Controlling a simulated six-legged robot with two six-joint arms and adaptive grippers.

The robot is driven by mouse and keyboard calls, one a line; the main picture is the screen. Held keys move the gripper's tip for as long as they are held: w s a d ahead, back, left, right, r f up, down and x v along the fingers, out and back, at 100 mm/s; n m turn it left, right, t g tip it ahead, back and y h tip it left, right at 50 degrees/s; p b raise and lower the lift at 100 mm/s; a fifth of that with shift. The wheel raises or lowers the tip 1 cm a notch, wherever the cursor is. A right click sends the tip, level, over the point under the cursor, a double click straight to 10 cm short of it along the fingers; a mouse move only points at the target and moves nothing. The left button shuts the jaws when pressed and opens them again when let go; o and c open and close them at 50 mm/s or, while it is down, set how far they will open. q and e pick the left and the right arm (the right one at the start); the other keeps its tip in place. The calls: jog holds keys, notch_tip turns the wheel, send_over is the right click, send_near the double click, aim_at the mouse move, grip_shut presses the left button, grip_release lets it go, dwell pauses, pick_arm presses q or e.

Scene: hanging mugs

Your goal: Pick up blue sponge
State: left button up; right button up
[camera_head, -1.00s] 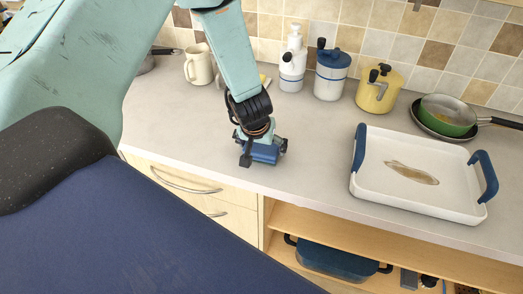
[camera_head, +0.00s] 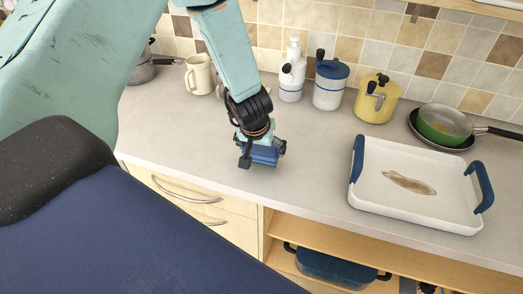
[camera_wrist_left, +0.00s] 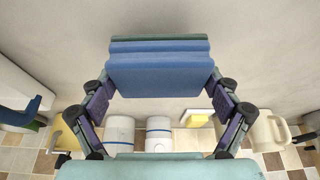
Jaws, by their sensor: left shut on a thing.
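The blue sponge (camera_head: 263,155) is a small blue block at the front part of the counter, above the drawers. In the left wrist view the sponge (camera_wrist_left: 160,70) shows as a layered blue block with a dark green layer along its far side. My left gripper (camera_head: 258,150) points down and is shut on the sponge, with a finger at each side of it. The left wrist view shows the two fingers spread to the sponge's width. I cannot tell for sure how far the sponge is above the counter. My right gripper is not in view.
A white tray (camera_head: 375,200) with blue handles and a brown stain stands on the right of the counter (camera_head: 310,145). A soap dispenser (camera_head: 292,75), blue-lidded jar (camera_head: 330,85), yellow pot (camera_head: 377,100), pans and cream mug (camera_head: 200,75) line the back. The counter around the sponge is clear.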

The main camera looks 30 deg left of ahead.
aim_at(262, 147)
pick_arm(q)
notch_tip(262, 147, up, 14)
jog(key=p, duration=0.6)
jog(key=shift+r, duration=0.2)
jog(key=o, duration=0.4)
jog(key=c, duration=0.5)
